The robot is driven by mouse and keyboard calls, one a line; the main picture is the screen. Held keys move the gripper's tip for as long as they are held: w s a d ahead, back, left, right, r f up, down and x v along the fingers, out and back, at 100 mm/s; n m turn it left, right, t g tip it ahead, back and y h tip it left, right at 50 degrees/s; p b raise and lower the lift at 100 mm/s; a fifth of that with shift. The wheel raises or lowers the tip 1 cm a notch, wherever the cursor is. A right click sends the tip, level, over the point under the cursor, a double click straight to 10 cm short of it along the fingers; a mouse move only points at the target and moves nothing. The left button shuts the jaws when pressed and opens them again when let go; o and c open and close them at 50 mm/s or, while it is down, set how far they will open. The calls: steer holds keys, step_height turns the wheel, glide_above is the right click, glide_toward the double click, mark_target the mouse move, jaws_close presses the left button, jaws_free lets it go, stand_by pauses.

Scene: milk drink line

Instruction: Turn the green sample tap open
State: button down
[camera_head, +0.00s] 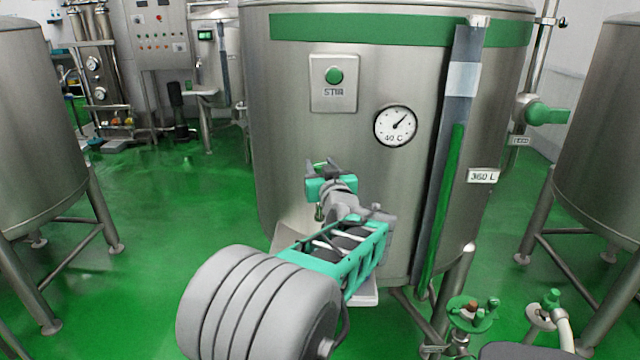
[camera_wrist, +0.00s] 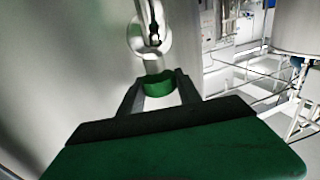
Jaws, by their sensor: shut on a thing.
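The green sample tap's handle (camera_wrist: 158,86) shows in the wrist view between my two dark fingers. My gripper (camera_wrist: 160,92) is shut on it. A steel pipe and a pale round flange (camera_wrist: 149,40) sit just beyond the handle, by the tank wall. In the head view my gripper (camera_head: 322,168) is at the front of the large steel tank (camera_head: 290,120), below the STIR button. There my gripper and wrist hide most of the tap, so I cannot tell its handle angle.
The tank carries a green STIR button (camera_head: 334,75), a round gauge (camera_head: 395,125) and a level column (camera_head: 452,170). A green feed valve (camera_head: 545,114) sticks out at its right. Other tanks stand at both sides. Green floor (camera_head: 170,220) is clear at left.

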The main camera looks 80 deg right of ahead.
steer(key=n+t+y+b, duration=0.2)
steer(key=t, duration=0.1)
steer(key=shift+s+d+f+n+t, duration=0.1)
steer(key=shift+s+f+n+t, duration=0.05)
steer(key=shift+f+n+t, duration=0.2)
steer(key=n+t+y, duration=0.2)
steer(key=shift+r+y, duration=0.3)
steer(key=shift+n+t+y+p, duration=0.35)
steer(key=shift+n+t+y, duration=0.2)
steer(key=shift+y, duration=0.25)
steer(key=c, duration=0.8)
jaws_free()
steer(key=shift+w, duration=0.2)
steer(key=shift+c, duration=0.2)
